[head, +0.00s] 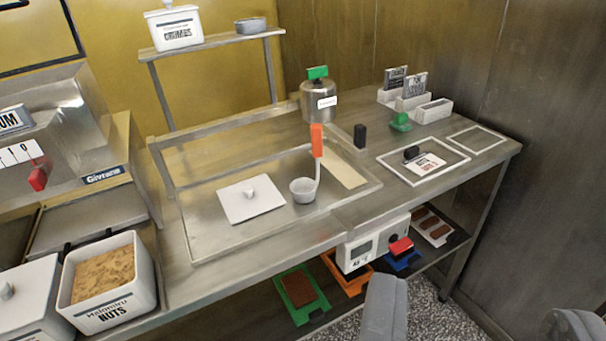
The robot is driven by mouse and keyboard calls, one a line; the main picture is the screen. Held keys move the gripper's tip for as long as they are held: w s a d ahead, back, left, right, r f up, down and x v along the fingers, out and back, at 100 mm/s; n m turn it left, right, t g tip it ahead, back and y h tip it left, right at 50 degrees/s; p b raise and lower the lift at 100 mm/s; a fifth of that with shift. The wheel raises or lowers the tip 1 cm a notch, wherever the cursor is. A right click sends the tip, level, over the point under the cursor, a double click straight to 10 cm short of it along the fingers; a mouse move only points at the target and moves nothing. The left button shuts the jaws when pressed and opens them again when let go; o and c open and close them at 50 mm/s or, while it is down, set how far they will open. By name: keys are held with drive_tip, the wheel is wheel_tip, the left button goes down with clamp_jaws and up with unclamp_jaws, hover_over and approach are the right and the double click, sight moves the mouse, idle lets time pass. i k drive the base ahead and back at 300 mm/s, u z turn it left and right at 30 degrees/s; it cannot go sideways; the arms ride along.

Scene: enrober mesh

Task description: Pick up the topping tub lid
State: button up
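A white square lid (252,199) with a small round knob lies flat in the shallow metal tray on the bench. The white tub marked nuts (108,283) stands open at the lower left, filled with brown chopped bits. A second white tub (30,300) beside it has a knobbed lid on. My gripper (478,312) shows as two grey fingers at the bottom right edge, wide apart with only floor and bench leg between them. It is open and empty, in front of the bench and well to the right of the loose lid.
A metal pot (319,101) stands behind the tray (200,230). A raised shelf (215,41) holds a crumbs tub (174,28). A white-framed tray (452,165) lies right. Coloured trays sit under the bench.

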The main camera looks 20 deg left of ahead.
sight(241, 202)
drive_tip(key=u, duration=0.25)
drive_tip(key=i, duration=1.15)
drive_tip(key=u, duration=0.65)
